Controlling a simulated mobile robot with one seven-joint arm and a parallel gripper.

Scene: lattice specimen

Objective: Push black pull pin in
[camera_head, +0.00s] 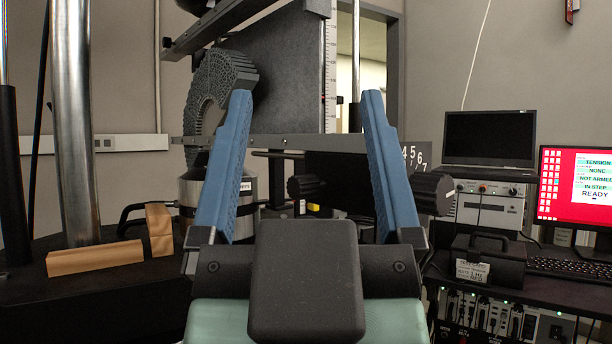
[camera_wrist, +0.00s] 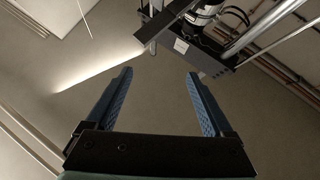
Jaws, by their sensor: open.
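My gripper (camera_head: 306,95) is open and empty, its two blue fingers spread wide and pointing up in the head view. It also shows open in the wrist view (camera_wrist: 158,75), with only bare grey surface between the fingers. A black knob (camera_head: 300,187) shows between the fingers, behind them, on the testing machine. A larger black knob (camera_head: 432,193) shows just right of the right finger. I cannot tell which of these, if either, is the pull pin. Neither knob shows clearly in the wrist view. The gripper's body hides the area below the knobs.
A grey curved lattice specimen (camera_head: 205,95) stands behind the left finger. A metal column (camera_head: 73,120) and brown blocks (camera_head: 95,257) are at left. A laptop (camera_head: 488,138), a red monitor (camera_head: 575,185) and a black case (camera_head: 485,262) are at right. The wrist view shows machine framework (camera_wrist: 185,45) at top.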

